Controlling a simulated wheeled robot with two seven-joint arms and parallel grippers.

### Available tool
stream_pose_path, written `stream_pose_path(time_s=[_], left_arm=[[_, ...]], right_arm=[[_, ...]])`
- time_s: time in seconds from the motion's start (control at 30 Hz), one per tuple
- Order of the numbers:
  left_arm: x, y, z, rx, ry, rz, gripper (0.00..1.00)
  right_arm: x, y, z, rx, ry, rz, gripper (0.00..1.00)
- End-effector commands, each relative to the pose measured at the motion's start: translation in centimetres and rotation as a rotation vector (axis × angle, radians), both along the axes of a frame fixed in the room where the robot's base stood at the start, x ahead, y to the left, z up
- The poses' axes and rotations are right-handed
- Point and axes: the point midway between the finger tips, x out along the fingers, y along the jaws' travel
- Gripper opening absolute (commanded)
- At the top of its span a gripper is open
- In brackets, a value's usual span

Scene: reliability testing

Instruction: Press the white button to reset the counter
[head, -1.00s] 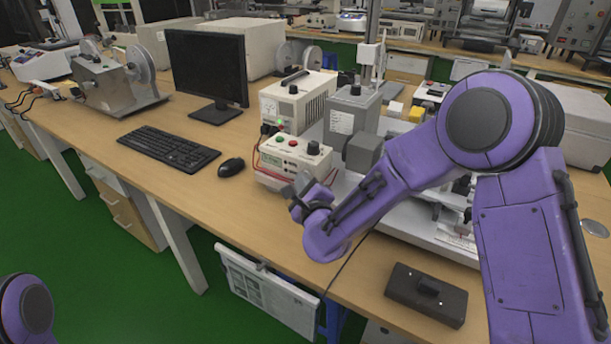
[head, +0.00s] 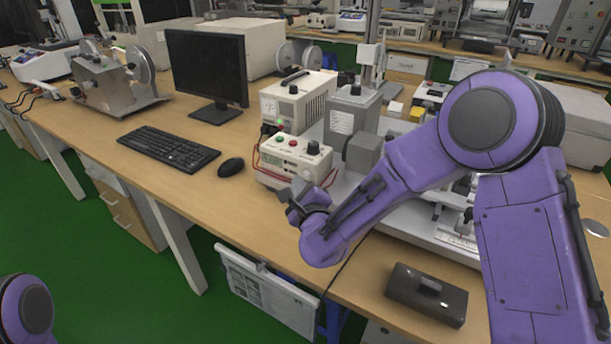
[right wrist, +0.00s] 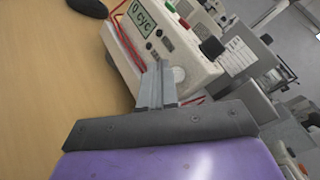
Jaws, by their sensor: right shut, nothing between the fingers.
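The counter (head: 288,160) is a whitish box on the bench with a display and coloured knobs on top. In the right wrist view, the counter (right wrist: 185,55) shows its display (right wrist: 142,18) reading "0 CYC". A round white button (right wrist: 179,73) sits low on its front panel, just right of my fingertips and partly hidden by them. My right gripper (right wrist: 160,66) is shut and empty, its tips close to the panel; I cannot tell whether they touch. In the head view, my right gripper (head: 297,190) is at the counter's near front corner. My left gripper is out of view.
A power supply (head: 298,103) stands behind the counter, and a grey test machine (head: 352,118) is to its right. A mouse (head: 231,167) and keyboard (head: 168,149) lie to the left. A dark box (head: 426,294) sits at the bench's front edge.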

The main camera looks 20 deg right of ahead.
Motion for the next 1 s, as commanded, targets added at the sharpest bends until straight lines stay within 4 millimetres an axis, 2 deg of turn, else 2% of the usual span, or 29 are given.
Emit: stream_pose_path(time_s=[0.23,0.7,1.0], left_arm=[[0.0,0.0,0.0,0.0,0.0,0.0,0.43],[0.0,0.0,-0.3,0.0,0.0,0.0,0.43],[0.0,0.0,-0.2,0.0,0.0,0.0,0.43]], right_arm=[[-0.2,0.3,0.0,0.0,-0.001,0.001,0.0],[-2.9,3.8,0.0,0.001,-0.001,0.001,0.0],[-3.1,4.0,0.0,0.001,0.0,0.0,0.0]])
